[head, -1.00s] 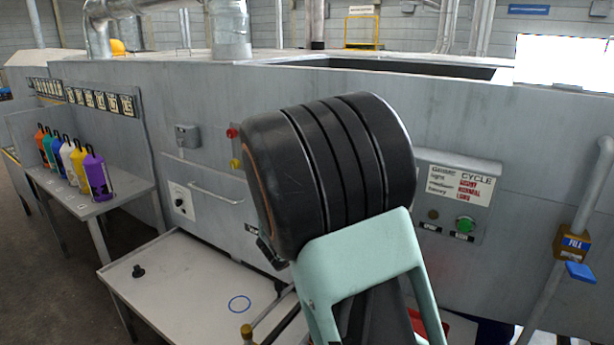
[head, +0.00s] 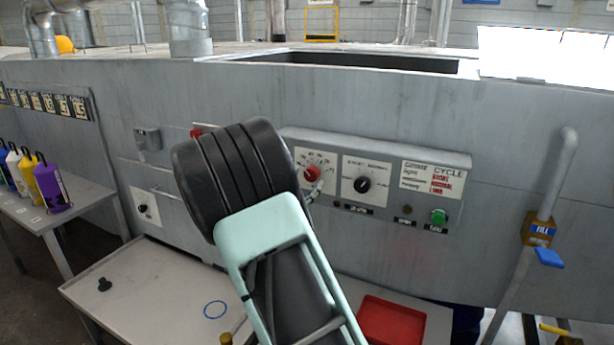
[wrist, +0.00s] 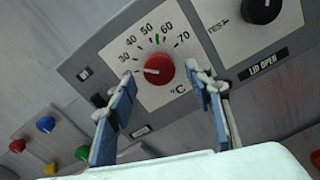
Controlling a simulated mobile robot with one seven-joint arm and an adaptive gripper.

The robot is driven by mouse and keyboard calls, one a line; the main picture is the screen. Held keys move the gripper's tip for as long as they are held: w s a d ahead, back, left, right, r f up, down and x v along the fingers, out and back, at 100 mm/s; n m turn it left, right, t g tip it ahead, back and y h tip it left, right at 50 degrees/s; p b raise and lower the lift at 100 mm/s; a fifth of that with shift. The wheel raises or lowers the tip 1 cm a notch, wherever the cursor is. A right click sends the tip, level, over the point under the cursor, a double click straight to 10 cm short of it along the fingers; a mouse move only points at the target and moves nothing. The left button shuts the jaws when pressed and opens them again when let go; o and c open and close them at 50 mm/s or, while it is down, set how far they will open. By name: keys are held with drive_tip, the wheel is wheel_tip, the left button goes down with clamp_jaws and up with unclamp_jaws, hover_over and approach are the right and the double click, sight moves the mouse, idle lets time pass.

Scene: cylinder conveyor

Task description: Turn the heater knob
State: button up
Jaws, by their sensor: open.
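The heater knob (head: 312,174) is a red round knob on a white °C dial on the grey panel. In the wrist view the knob (wrist: 159,69) has a pale pointer mark facing left, near the 30 end of the scale. A green mark sits on the dial between 50 and 60. My gripper (wrist: 162,74) is open, its blue-and-white fingers on the left and right of the knob. I cannot tell whether they touch it. In the head view my arm hides most of the gripper.
A black selector knob (head: 362,185) is right of the heater dial, with a green button (head: 438,216) further right. A red tray (head: 390,322) lies below the panel. Coloured bottles (head: 52,187) stand on a side table at left. A blue-handled valve (head: 549,257) is at right.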

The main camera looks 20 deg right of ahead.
drive_tip(key=shift+x, duration=1)
drive_tip(key=shift+c, duration=0.3)
drive_tip(key=c, duration=1.1)
